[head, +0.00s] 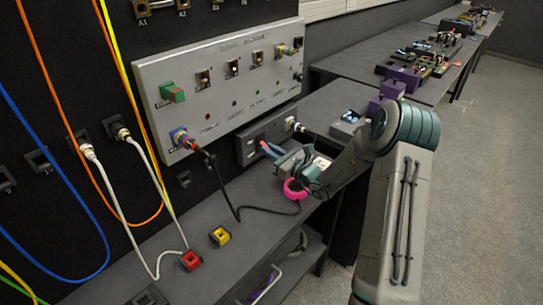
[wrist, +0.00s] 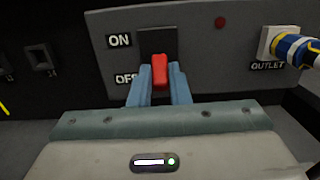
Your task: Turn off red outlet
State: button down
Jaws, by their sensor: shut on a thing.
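The outlet box (head: 246,148) is a dark grey panel mounted low on the wall, below the large light-grey panel. In the wrist view its panel (wrist: 200,65) carries a red switch lever (wrist: 160,68) in a dark slot. An ON label is at the upper left of the slot and a partly covered OFF label at the lower left. My gripper (head: 266,148), with blue fingers, is at the front of the box. In the wrist view my gripper (wrist: 160,78) has a finger on each side of the lever and is shut on it.
A plug (wrist: 292,46) sits in the socket marked OUTLET at the right. A red dot (wrist: 220,22) is above the switch. A black cable (head: 230,205) droops across the bench, near a pink ring (head: 294,189).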

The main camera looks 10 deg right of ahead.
jog(key=shift+f+t+y+b, duration=0.15)
jog(key=shift+t+y+b, duration=0.15)
jog(key=shift+b, duration=0.1)
jog(key=c, duration=1.4)
grip_release()
jog(key=shift+o, duration=0.2)
jog(key=b+v, duration=0.1)
jog(key=v, duration=1.2)
jog(key=shift+s+d, duration=0.25)
jog(key=shift+s, duration=0.1)
